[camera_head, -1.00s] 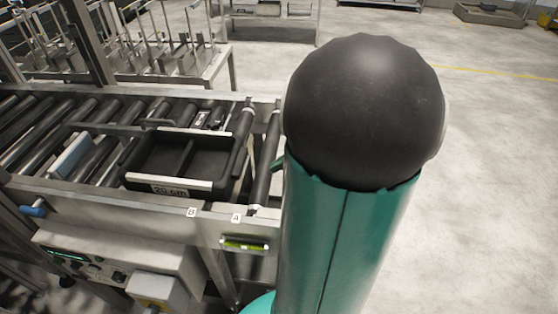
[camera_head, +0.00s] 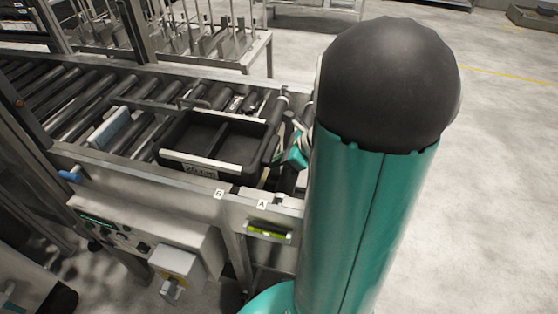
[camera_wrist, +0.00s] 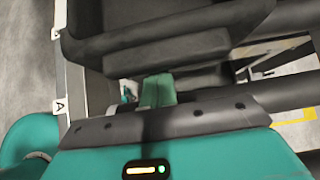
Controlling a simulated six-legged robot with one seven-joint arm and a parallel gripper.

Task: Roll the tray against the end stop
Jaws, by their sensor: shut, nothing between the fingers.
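The black tray (camera_head: 232,170) sits on the roller conveyor, with a pale strip and label on its near side. A light-blue upright plate (camera_head: 109,128) stands left of it across the rollers, with a gap between; it may be the end stop, but I cannot be sure. My gripper (camera_head: 297,150) is at the right of the tray, partly hidden by my arm. In the wrist view my teal fingers (camera_wrist: 158,88) are shut and empty, pointing at the tray's dark wall (camera_wrist: 165,40). I cannot tell whether they touch it.
Labels B (camera_head: 219,194) and A (camera_head: 262,204) are on the near rail. A blue knob (camera_head: 69,176) sticks out at left. A control box (camera_head: 130,225) hangs below the rail. A rack with upright rods (camera_head: 205,45) stands behind. Floor at right is clear.

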